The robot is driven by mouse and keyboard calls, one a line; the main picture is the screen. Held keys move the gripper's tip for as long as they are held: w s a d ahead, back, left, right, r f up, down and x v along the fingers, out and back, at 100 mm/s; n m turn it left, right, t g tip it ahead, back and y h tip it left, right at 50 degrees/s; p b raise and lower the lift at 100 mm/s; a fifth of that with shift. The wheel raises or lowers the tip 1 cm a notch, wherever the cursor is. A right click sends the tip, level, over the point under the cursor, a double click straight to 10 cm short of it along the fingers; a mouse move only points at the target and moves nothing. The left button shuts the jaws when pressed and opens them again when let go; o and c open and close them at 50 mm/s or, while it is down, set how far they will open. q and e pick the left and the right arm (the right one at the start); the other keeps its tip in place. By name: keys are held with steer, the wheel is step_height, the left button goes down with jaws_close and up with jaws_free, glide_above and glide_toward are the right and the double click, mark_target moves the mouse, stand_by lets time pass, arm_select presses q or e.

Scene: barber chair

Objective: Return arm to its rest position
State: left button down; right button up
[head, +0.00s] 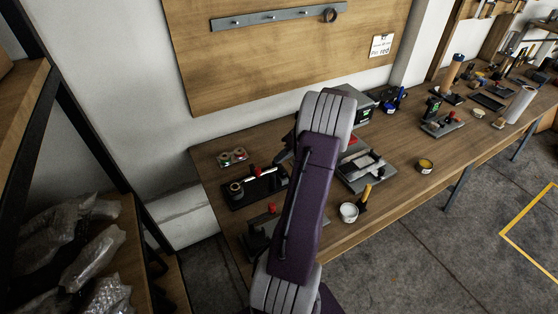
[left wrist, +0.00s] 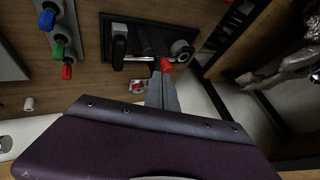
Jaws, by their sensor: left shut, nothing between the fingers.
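My left arm, with purple and light grey links, reaches up the middle of the head view over the wooden workbench (head: 400,180). Its wrist end is mostly hidden behind the upper grey joint. A dark part of my left gripper (head: 284,151) shows just left of that joint, above the bench. In the left wrist view the narrow grey fingers of the left gripper (left wrist: 162,88) are together, with nothing held. A red knob shows just beyond their tips in that view; I cannot tell whether they touch it. My right gripper is not in view.
A black fixture (head: 258,187) and a grey fixture (head: 366,170) stand on the bench beside my arm. A white cup (head: 348,212) and a yellow tin (head: 425,166) are to the right. A shelf with wrapped bags (head: 90,250) stands at left. Open floor lies at lower right.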

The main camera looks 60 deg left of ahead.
arm_select(q)
steer(key=w+d+r+m+t, duration=0.2)
steer(key=w+d+r, duration=0.1)
steer(key=w+d, duration=0.3)
steer(key=w+d+r+m+t, duration=0.1)
steer(key=w+d+r+m, duration=0.2)
steer(key=d, duration=0.6)
steer(key=s+d+f+m+t+h, duration=0.1)
steer(key=d+m, duration=0.5)
steer(key=d, duration=0.6)
steer(key=s+d+f+m+t+h, duration=0.2)
steer(key=s+d+f+m+h, duration=0.2)
steer(key=d, duration=0.8)
step_height(320, 180, down, 3)
steer(key=s+m, duration=0.1)
steer(key=m, duration=0.1)
steer(key=shift+s+d+f+m+t, duration=0.15)
steer(key=shift+s+d+m+t, duration=0.15)
steer(key=shift+m, duration=0.1)
